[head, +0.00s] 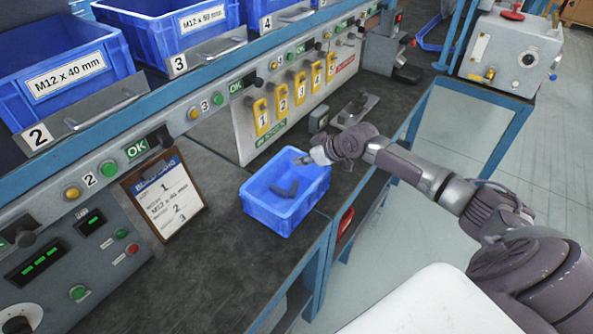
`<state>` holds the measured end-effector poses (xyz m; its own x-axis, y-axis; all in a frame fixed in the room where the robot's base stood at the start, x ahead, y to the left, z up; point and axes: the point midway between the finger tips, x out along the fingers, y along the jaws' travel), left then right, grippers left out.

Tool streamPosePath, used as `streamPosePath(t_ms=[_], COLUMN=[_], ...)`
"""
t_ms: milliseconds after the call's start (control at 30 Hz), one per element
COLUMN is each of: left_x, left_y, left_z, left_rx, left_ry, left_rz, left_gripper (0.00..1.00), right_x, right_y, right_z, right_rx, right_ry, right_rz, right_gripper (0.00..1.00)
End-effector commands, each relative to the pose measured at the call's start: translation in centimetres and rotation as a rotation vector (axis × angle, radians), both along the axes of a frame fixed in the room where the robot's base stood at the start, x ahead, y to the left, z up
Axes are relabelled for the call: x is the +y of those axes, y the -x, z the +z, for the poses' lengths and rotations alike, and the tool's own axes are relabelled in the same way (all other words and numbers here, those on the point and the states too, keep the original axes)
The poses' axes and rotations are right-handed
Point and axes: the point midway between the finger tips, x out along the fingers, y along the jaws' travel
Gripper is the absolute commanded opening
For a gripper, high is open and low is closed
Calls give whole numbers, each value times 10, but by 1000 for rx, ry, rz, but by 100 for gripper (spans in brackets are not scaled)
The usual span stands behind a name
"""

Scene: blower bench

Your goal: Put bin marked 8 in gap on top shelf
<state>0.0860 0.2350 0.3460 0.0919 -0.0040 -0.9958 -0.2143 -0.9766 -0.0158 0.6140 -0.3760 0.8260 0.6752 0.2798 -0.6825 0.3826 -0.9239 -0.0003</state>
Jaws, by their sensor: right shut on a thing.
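A small blue bin (268,216) stands on the dark bench top near its front edge. A dark angled piece lies inside it. No number shows on the sides I see, so I cannot tell whether it is marked 8. My right gripper (305,159) is shut on the bin's far rim, near the far right corner. The fingertips are small in the picture. The bin looks level and at or very near the bench surface. My left gripper is out of view. No gap shows on the part of the shelf (103,109) in view.
Blue bins marked M12 (62,75) sit on the shelf at upper left, over plates numbered 2, 3 and 4. A clipboard (165,197) leans left of the bin. Yellow numbered tags (282,102) hang behind it. Bare bench (215,265) lies in front.

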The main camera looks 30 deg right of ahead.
Motion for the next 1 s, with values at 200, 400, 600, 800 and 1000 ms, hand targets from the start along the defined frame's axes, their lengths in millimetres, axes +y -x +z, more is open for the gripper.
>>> streamPosePath(t_ms=[200,400,600,800,1000], left_x=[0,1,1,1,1], left_y=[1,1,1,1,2], left_z=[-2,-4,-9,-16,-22], left_rx=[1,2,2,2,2], left_ry=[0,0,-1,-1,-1], left_rz=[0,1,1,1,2], left_gripper=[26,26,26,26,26], right_x=[0,0,-25,-61,-95], right_y=[-2,-1,1,4,8], right_z=[22,43,54,74,96], right_rx=[-7,-7,-5,-5,-5], right_ry=[-1,-1,0,1,-1], right_rz=[-1,0,-4,-7,-4], right_gripper=[0,0,0,0,0])
